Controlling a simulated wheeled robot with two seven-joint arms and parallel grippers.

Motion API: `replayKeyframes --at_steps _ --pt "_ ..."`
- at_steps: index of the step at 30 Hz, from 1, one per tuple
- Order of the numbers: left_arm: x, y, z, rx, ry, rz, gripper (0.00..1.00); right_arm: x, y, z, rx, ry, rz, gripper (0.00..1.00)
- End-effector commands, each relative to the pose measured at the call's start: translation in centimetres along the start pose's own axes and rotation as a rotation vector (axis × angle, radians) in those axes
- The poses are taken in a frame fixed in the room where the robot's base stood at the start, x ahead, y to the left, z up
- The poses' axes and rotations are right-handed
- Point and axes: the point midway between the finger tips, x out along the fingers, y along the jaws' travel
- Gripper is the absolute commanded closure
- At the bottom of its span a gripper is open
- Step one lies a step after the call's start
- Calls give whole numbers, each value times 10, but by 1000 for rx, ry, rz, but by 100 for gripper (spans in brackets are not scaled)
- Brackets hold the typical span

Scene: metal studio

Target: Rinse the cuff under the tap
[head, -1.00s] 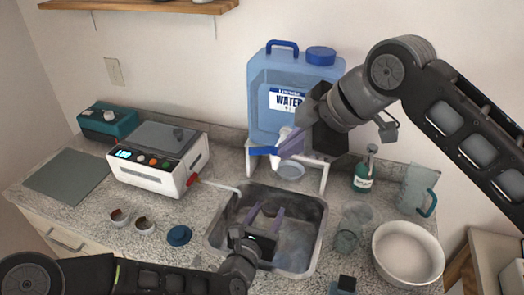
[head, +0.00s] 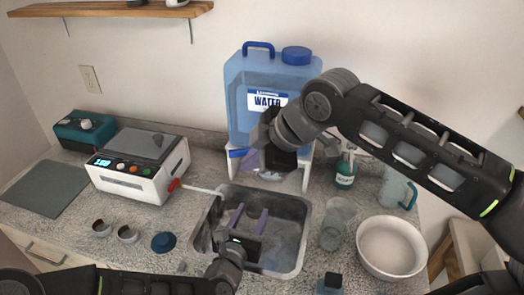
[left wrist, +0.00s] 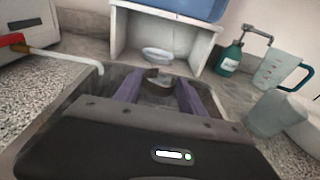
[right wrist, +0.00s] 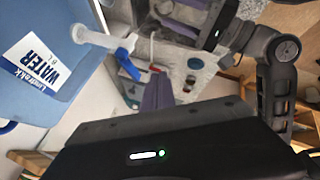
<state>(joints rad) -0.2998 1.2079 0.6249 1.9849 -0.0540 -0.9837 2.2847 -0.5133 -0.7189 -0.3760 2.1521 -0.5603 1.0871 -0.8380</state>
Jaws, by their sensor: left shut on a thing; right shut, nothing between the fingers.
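My left gripper (head: 248,213) is low over the grey sink (head: 306,240), its purple fingers pointing toward the jug. In the left wrist view the fingers hold the cuff (left wrist: 158,77), a dark ring, between their tips; the head view does not show it clearly. The blue water jug (head: 250,75) stands on a white stand behind the sink. Its white tap (right wrist: 92,38) with a blue lever (right wrist: 128,68) shows in the right wrist view; in the head view my right gripper (head: 251,161) mostly hides it. The right gripper is shut and empty, close by the tap. I cannot tell whether it touches the lever.
Two more small rings (head: 102,228) and a blue round lid (head: 163,242) lie left of the sink. A white device (head: 140,170) has a tube reaching the sink. A glass (head: 333,230), white bowl (head: 391,222), soap bottle (head: 345,170) and jug (head: 392,188) stand right.

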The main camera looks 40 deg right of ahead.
Motion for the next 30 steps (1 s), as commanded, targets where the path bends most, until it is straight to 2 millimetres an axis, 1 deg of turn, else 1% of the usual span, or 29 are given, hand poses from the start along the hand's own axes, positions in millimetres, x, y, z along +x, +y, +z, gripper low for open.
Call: replayKeyframes --at_steps 1,3,4,6,9,15,25,30 --pt "0 0 0 0 0 0 92 11 -1 0 -3 -2 -4 100" --pt "0 0 0 0 0 0 92 25 -1 0 -3 -2 -4 100" --pt "0 0 0 0 0 0 92 29 1 0 -2 -1 -3 100" --pt "0 0 0 0 0 0 92 33 14 -1 -2 0 -1 100" --pt "0 0 0 0 0 0 92 39 25 -1 -1 0 -1 100" --pt "0 0 0 0 0 0 92 44 35 0 -1 0 0 100" --pt "0 0 0 0 0 0 92 44 36 0 2 -2 2 100" --pt "0 0 0 0 0 0 92 46 37 0 52 -35 28 100"
